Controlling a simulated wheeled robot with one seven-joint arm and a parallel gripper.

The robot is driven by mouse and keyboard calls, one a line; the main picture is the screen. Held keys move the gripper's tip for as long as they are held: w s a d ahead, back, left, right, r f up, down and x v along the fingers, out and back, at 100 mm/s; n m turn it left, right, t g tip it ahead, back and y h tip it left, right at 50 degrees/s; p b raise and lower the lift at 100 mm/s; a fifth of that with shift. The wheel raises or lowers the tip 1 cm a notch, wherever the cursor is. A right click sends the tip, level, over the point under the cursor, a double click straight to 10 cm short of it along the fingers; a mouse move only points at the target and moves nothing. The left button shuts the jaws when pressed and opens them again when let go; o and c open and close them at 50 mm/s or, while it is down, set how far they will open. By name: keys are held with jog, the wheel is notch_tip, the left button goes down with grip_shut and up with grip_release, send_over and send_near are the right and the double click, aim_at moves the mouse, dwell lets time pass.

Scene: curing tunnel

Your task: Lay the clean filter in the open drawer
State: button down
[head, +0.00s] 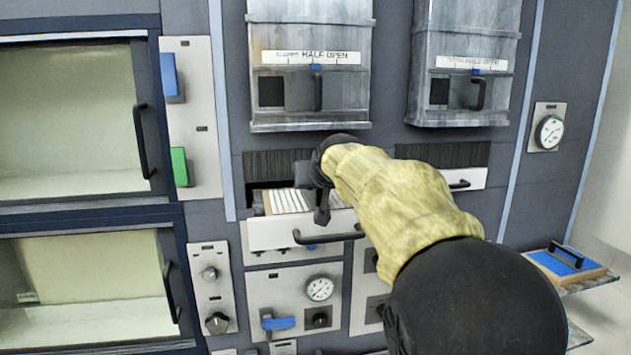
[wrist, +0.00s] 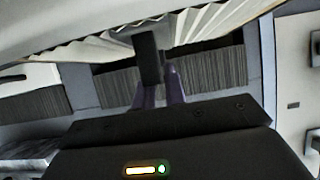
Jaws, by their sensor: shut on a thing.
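A white pleated filter (head: 288,201) is at the open drawer (head: 275,236) in the middle of the head view, behind the drawer's white front with its black handle. My gripper (head: 320,200) is at the filter's right side, over the drawer, and hides part of both. In the wrist view my gripper (wrist: 158,80) is shut on the filter's dark grip, and the filter's pleats (wrist: 215,25) spread across the top. I cannot tell whether the filter rests on the drawer floor or is held just above it.
A dark bristle strip (head: 275,163) hangs over the drawer opening. A second drawer front (head: 470,178) is to the right, partly behind my arm. Two grey hoods (head: 310,35) are above. A blue-topped panel (head: 560,262) with a black handle lies on a shelf at far right.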

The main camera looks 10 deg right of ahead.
jog(key=shift+f, duration=0.3)
jog(key=c, duration=1.4)
grip_release()
jog(key=b+v, duration=0.6)
jog(key=v, duration=1.1)
jog(key=shift+s, duration=0.2)
